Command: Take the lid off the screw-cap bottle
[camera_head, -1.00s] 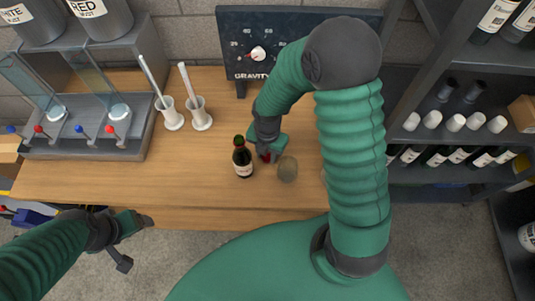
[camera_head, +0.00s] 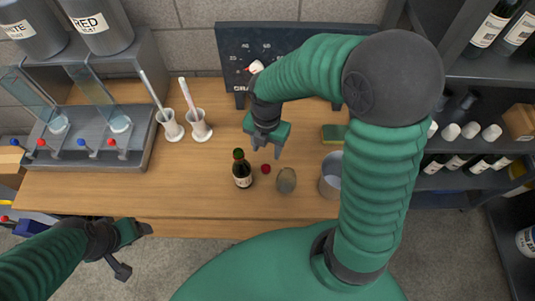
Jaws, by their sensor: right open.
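A dark bottle (camera_head: 242,174) with a pale label and a green neck stands upright on the wooden table. A small round red cap (camera_head: 265,169) lies on the table just right of it, apart from the bottle. My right gripper (camera_head: 267,152) is open and empty, pointing down above and behind the red cap, with its fingers clear of bottle and cap. My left gripper (camera_head: 135,250) hangs low in front of the table's front edge, away from the bottle.
A glass jar (camera_head: 286,180) stands just right of the cap, with a grey metal pot (camera_head: 331,175) and a sponge (camera_head: 334,133) further right. Two white cylinders (camera_head: 171,126) (camera_head: 200,127) stand left. A filler rack (camera_head: 90,150) takes the left end. The table (camera_head: 140,195) is clear at front left.

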